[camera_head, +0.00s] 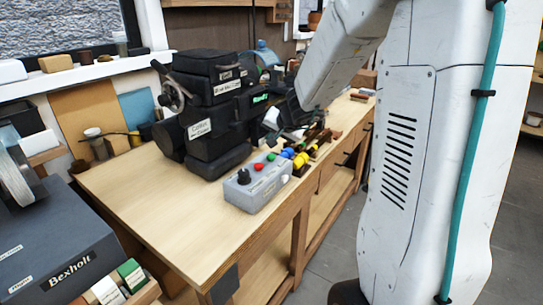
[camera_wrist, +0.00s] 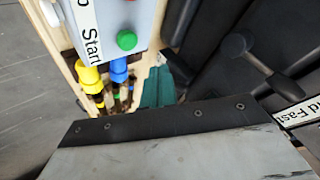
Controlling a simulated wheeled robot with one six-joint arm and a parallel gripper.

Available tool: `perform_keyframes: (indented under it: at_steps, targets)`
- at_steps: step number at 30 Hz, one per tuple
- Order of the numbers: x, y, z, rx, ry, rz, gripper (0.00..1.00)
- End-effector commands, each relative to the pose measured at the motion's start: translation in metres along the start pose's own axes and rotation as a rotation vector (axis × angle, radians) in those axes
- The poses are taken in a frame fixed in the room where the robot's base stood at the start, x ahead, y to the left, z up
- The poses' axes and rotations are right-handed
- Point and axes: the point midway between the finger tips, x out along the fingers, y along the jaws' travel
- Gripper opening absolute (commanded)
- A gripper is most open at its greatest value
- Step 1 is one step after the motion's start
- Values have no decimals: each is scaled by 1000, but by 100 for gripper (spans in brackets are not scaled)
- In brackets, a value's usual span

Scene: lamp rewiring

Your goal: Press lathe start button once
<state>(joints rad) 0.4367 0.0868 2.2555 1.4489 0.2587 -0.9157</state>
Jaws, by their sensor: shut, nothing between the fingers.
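The grey control box (camera_head: 257,188) sits on the wooden bench near its front edge. On its top are a black knob (camera_head: 243,176), a red button (camera_head: 258,167) and a green button (camera_head: 271,157). In the wrist view the green button (camera_wrist: 127,40) stands beside a label reading "Start", at the top of the picture. My gripper (camera_wrist: 158,82) shows as teal fingers, shut and empty, apart from the green button and below it in that view.
The black lathe (camera_head: 212,120) stands just behind the control box, with a lever (camera_wrist: 262,62) close by in the wrist view. The bench top (camera_head: 150,205) is clear to the left.

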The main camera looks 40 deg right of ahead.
Motion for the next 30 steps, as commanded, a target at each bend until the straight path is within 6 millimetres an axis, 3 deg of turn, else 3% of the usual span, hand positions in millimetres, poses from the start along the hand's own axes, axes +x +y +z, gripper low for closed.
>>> perform_keyframes:
  at_steps: [10,30]
  targets:
    - [21,16,16,0,-2,1,0]
    - [24,18,17,0,0,1,0]
